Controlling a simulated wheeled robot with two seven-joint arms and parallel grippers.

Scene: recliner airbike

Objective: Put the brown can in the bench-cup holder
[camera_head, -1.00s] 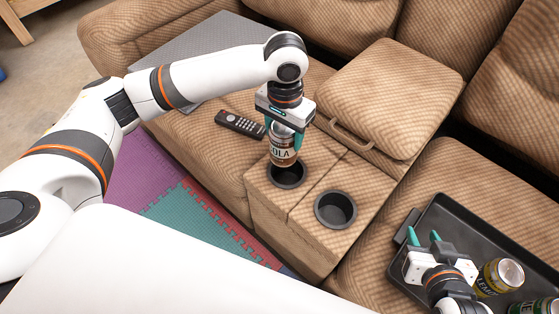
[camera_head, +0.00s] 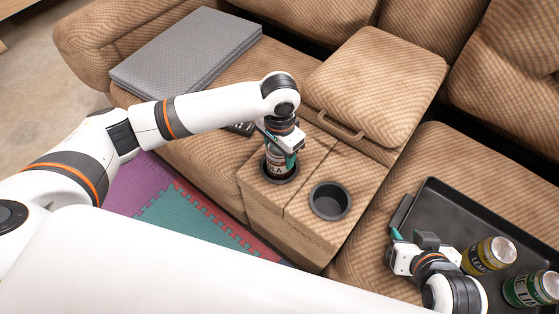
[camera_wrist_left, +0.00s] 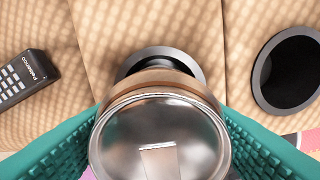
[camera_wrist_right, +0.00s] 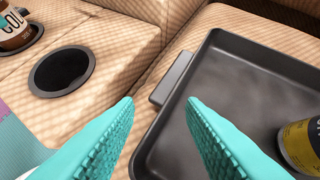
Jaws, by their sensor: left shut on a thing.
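The brown can (camera_head: 277,165) is upright, with its lower end inside the left cup holder (camera_head: 264,178) of the console between the seats. My left gripper (camera_head: 280,156) is shut on it from above. In the left wrist view, the can's silver top (camera_wrist_left: 160,140) sits between the teal fingers, and the holder's rim (camera_wrist_left: 150,52) shows behind it. The can (camera_wrist_right: 14,28) also shows at the right wrist view's left edge. Whether it touches the holder's bottom is hidden. The right cup holder (camera_head: 330,200) is empty. My right gripper (camera_wrist_right: 160,108) is open and empty by the tray's handle.
A black tray (camera_head: 432,200) on the right seat holds a yellow can (camera_head: 488,256) and a green can (camera_head: 530,288). A remote (camera_wrist_left: 25,78) lies left of the console. A grey folded mat (camera_head: 185,55) lies on the left seat. The console lid (camera_head: 375,80) is behind the holders.

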